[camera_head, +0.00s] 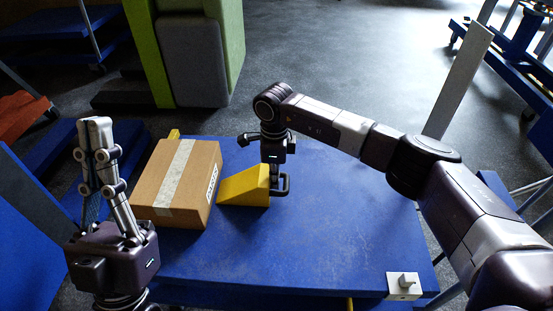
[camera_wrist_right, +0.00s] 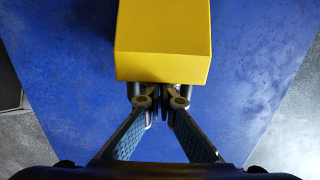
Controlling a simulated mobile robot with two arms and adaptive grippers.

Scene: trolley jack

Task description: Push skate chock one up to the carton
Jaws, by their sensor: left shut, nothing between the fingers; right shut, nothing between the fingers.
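The carton (camera_head: 157,197) is a brown box with pale tape across its top, on the left part of the blue platform. A yellow wedge chock (camera_head: 245,188) lies just right of it, its thin end toward the carton. I cannot tell whether they touch or a sliver of gap is left. My right gripper (camera_head: 280,186) is shut and empty, pointing down at the chock's tall right end. In the right wrist view the chock (camera_wrist_right: 163,40) lies right before the fingertips (camera_wrist_right: 160,93), which its edge partly hides. My left gripper (camera_head: 95,122) is shut and empty, pointing up left of the carton.
Another yellow piece (camera_head: 174,134) shows partly behind the carton. The blue platform (camera_head: 340,235) is clear to the right and in front. A white block with a knob (camera_head: 403,286) sits at its front right corner. A green and grey unit (camera_head: 190,55) stands behind.

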